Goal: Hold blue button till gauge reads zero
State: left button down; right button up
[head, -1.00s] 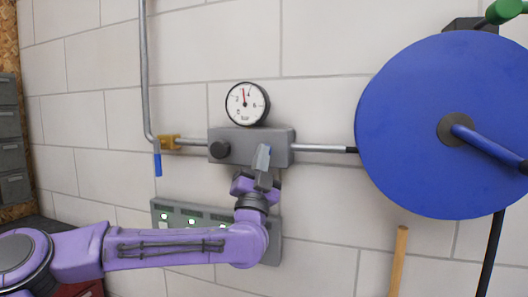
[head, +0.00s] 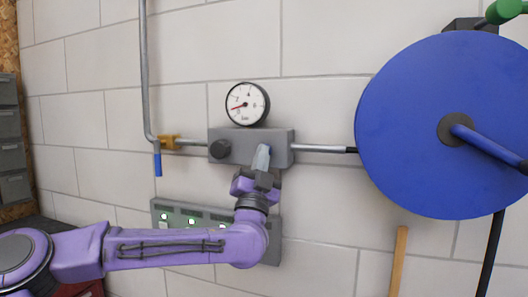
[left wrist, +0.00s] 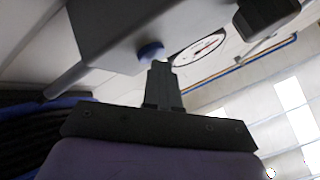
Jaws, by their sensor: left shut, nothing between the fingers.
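The round white gauge (head: 247,104) sits above the grey valve block (head: 226,146) on the wall. Its red needle points to the lower left; the figures are too small to read surely. It also shows at a slant in the left wrist view (left wrist: 199,48). The blue button (left wrist: 150,52) is on the block's face in the left wrist view; in the head view my gripper hides it. My left gripper (head: 262,156) is shut and empty. Its fingertips (left wrist: 158,66) are at the button and seem to touch it. My right gripper is not in view.
A pipe with a blue-handled valve (head: 157,164) enters from the left. A panel with lit squares (head: 165,217) is below. A large blue reel (head: 410,125) fills the right side.

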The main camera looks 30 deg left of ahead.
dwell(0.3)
pick_arm(q)
jog(key=shift+s+d+f+b, duration=0.1)
jog(key=shift+s+d+b, duration=0.1)
jog(key=shift+s+b, duration=0.55)
jog(key=shift+s, duration=0.1)
jog(key=s+b, duration=0.1)
jog(key=s, duration=0.1)
jog(key=s+d+b, duration=0.1)
jog(key=s, duration=0.1)
jog(key=shift+s+d, duration=0.1)
jog(key=shift+s, duration=0.3)
